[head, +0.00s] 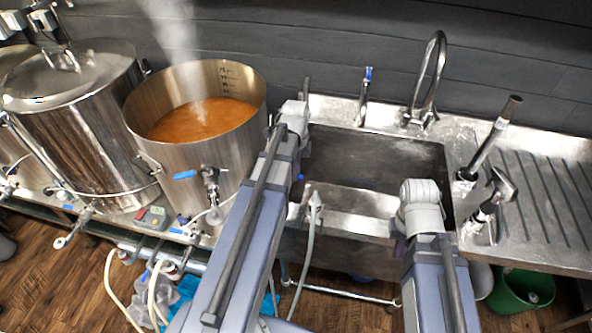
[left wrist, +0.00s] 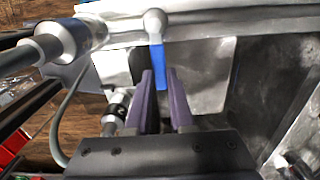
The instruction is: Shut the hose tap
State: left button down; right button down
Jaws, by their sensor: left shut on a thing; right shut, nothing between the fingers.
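The hose tap's blue lever (left wrist: 158,68) hangs from a rounded silver end (left wrist: 155,20) in the left wrist view. My left gripper (left wrist: 162,82) has its purple fingers on either side of the lever's lower end and is shut on it. In the head view my left arm hides most of this gripper and of the tap; a small blue bit (head: 300,177) shows beside the arm. My right gripper (head: 399,248) is mostly hidden by its own arm at the sink's front; only a small dark purple part shows. It is shut and empty.
The sink basin (head: 375,160) lies between and behind my arms. A pale hose (head: 308,250) hangs at its front. A steaming open kettle (head: 190,150) with a blue-handled valve (head: 186,174) stands left. A faucet (head: 428,80) stands behind; a green bucket (head: 520,290) is lower right.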

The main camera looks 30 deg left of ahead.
pick_arm(q)
jog(key=c, duration=0.8)
grip_release()
notch_tip(320, 180, up, 8)
jog(key=p, duration=0.7)
jog(key=shift+f+p, duration=0.1)
jog(key=shift+p, duration=0.3)
jog(key=shift+d, duration=0.1)
